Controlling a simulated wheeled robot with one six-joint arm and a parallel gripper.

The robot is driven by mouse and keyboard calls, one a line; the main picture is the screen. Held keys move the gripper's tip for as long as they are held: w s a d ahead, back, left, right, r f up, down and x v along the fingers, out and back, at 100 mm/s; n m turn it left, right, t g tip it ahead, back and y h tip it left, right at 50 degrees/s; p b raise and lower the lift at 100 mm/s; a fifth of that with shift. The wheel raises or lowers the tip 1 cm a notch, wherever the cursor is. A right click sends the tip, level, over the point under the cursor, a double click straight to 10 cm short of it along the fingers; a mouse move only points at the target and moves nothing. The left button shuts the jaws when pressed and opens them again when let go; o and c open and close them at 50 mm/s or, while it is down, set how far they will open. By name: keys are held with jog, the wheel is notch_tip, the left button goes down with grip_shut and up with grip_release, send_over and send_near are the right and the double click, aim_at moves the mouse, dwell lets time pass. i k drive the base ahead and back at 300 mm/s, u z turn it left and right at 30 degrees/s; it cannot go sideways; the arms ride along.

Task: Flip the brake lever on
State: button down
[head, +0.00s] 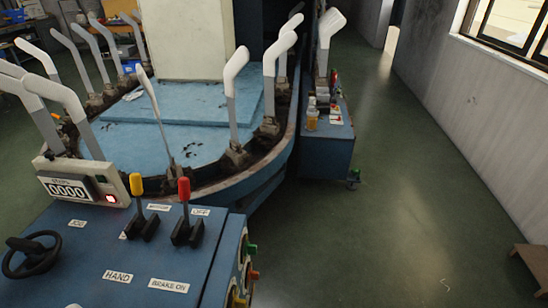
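The blue control box (70,262) stands at the lower left of the head view. On its top are a red-knobbed lever (184,190) and a yellow-knobbed lever (137,186), each in a black base. A "BRAKE ON" label (169,285) lies on the near side of the red lever, and a label that seems to read "OFF" (200,211) lies on its far side. Both levers look nearly upright; their exact setting is hard to tell. A "HAND" label (118,276) lies in front of the yellow lever. My gripper is not in view.
A black handwheel (34,254) and a counter reading 0000 (68,189) sit on the box. Coloured buttons (252,249) jut from its right side. Behind stands an oval machine with several white sock boards (236,66). The green floor (400,190) at right is clear.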

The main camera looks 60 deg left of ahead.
aim_at(184, 183)
jog(key=i, duration=1.6)
jog(key=u, duration=2.55)
